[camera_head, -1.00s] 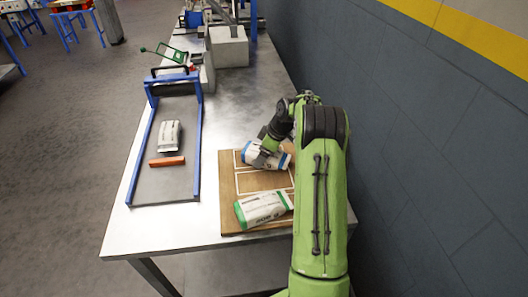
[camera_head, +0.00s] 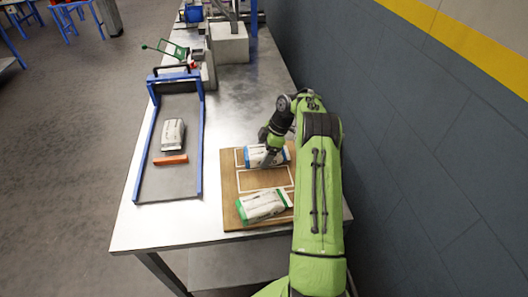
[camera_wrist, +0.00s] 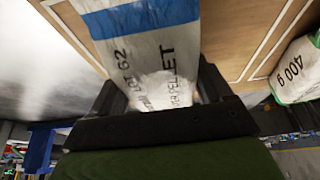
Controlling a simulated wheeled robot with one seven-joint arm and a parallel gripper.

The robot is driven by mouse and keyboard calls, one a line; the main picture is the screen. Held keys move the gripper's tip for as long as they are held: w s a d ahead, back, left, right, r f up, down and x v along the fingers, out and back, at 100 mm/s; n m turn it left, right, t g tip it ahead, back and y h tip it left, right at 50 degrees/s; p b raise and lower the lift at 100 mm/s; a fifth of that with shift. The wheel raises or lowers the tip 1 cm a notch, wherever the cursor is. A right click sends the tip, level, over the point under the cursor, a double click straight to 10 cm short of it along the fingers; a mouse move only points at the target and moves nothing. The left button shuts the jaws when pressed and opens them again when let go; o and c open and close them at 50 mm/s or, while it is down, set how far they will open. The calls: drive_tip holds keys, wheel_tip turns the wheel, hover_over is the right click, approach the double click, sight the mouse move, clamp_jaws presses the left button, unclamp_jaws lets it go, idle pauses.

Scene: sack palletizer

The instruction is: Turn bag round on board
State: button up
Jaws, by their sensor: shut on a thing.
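A white bag with a blue band (camera_head: 255,156) is in my gripper (camera_head: 268,152) over the back part of the wooden board (camera_head: 229,187). In the wrist view the bag (camera_wrist: 150,50) shows black lettering and sits between the two dark fingers of my gripper (camera_wrist: 165,95). My gripper is shut on it. I cannot tell whether the bag touches the board. A white bag with green ends (camera_head: 262,206) lies on the front part of the board. It also shows at the right of the wrist view (camera_wrist: 298,70). My arm hides the board's right side.
A blue-railed tray (camera_head: 170,190) on the left of the metal table (camera_head: 215,110) holds a white bag (camera_head: 172,134) and an orange bar (camera_head: 170,160). A grey block (camera_head: 229,45) stands farther back. A dark wall (camera_head: 410,150) runs along the right.

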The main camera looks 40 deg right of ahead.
sight(257, 147)
drive_tip(key=shift+w+a+r+p, duration=0.1)
drive_tip(key=shift+w+a+p, duration=0.05)
drive_tip(key=shift+w+p, duration=0.65)
drive_tip(key=shift+w+a+p, duration=0.1)
drive_tip(key=shift+w+p, duration=0.45)
drive_tip(key=shift+w, duration=0.45)
